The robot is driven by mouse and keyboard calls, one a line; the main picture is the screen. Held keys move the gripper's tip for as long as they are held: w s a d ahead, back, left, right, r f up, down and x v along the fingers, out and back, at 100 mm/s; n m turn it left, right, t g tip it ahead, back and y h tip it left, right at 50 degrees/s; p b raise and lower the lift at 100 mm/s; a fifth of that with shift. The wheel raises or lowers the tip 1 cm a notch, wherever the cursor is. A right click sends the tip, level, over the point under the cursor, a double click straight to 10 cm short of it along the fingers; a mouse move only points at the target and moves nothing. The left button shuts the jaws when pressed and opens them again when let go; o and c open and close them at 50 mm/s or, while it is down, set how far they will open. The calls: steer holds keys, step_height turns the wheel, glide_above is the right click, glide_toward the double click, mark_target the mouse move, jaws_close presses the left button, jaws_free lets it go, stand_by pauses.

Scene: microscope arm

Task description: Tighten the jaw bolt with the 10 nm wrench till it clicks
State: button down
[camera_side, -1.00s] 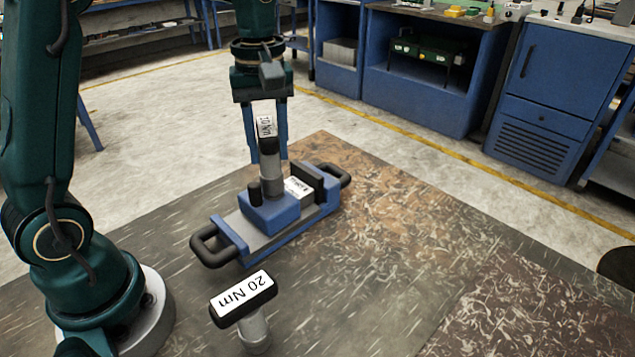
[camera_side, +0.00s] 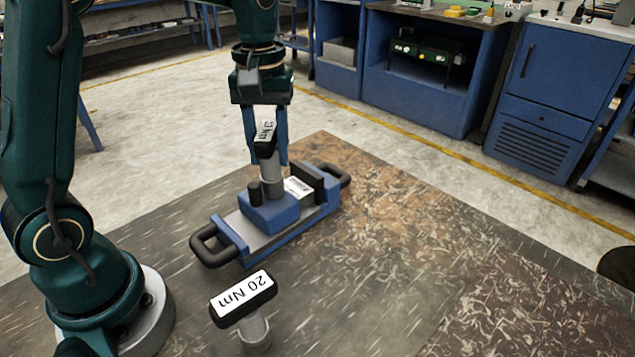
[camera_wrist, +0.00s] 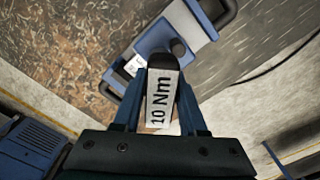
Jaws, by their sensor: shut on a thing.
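The 10 Nm wrench (camera_side: 270,165) stands upright on the blue jaw block of the vise (camera_side: 269,212), with a white label on its black T-handle. My gripper (camera_side: 266,150) is above the vise, pointing down, and shut on the wrench's handle. In the wrist view, the handle of the 10 Nm wrench (camera_wrist: 163,98) lies between the two blue fingers of my gripper (camera_wrist: 160,105). The jaw bolt is hidden under the wrench. A white labelled part (camera_side: 297,187) sits between the vise jaws.
The 20 Nm wrench (camera_side: 246,303) stands on the mat (camera_side: 400,250) in front of the vise. The vise has black loop handles at both ends. The mat to the right of the vise is clear. Blue cabinets (camera_side: 420,95) stand far behind.

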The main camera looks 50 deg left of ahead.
mark_target(267, 130)
steer(key=shift+m, duration=0.4)
steer(key=m, duration=0.3)
steer(key=shift+m, duration=0.3)
steer(key=m, duration=0.4)
steer(key=shift+r+n, duration=0.15)
steer(key=shift+n, duration=0.35)
steer(key=shift+r, duration=2.9)
